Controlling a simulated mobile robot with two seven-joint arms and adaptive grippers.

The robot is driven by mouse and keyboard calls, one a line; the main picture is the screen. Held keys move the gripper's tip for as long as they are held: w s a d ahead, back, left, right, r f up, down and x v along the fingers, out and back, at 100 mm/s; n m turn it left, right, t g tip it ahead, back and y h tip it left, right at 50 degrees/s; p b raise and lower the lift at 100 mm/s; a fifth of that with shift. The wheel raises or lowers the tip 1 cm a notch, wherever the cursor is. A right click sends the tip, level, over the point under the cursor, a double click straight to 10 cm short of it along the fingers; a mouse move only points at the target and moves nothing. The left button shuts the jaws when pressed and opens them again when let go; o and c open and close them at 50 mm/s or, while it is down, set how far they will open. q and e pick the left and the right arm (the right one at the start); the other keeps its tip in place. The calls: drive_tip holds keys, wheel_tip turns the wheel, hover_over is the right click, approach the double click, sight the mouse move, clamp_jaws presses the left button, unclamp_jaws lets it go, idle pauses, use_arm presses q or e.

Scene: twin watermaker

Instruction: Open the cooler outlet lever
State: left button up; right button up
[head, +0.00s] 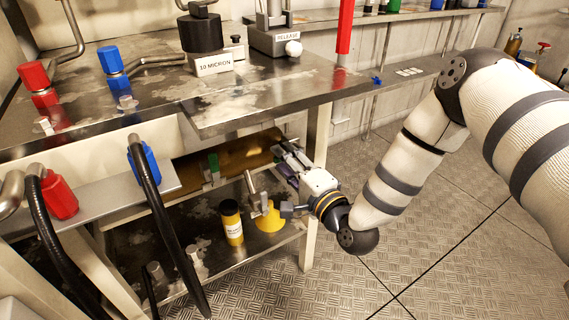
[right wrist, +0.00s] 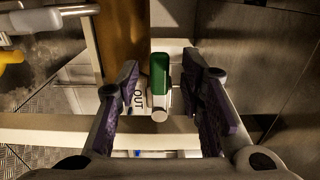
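In the right wrist view a green lever handle (right wrist: 160,74) with a pale rounded end sits beside a white plate marked OUT (right wrist: 138,96). My right gripper (right wrist: 161,80) is open, with one purple-padded finger on each side of the green handle. Gaps show between the pads and the handle. In the head view my right gripper (head: 285,160) reaches under the steel bench top beside the brown cooler body (head: 240,153). A green piece (head: 213,162) shows farther left on the cooler; I cannot tell whether it is the same handle. My left gripper is not in view.
The bench top (head: 150,100) overhangs the shelf, and a pale bench leg (head: 317,140) stands close to my right gripper. A yellow bottle (head: 231,222) and a yellow funnel (head: 270,218) stand on the lower shelf. The tread-plate floor (head: 420,240) at right is clear.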

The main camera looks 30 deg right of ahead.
drive_tip(key=shift+w, duration=0.25)
clamp_jaws()
drive_tip(key=shift+r, duration=0.1)
drive_tip(key=d+r+m+b, duration=0.3)
drive_tip(key=d+r+m, duration=0.1)
drive_tip(key=m, duration=1.3)
drive_tip(key=shift+d+r, duration=0.25)
drive_tip(key=shift+d, duration=0.15)
drive_tip(key=shift+m, duration=0.3)
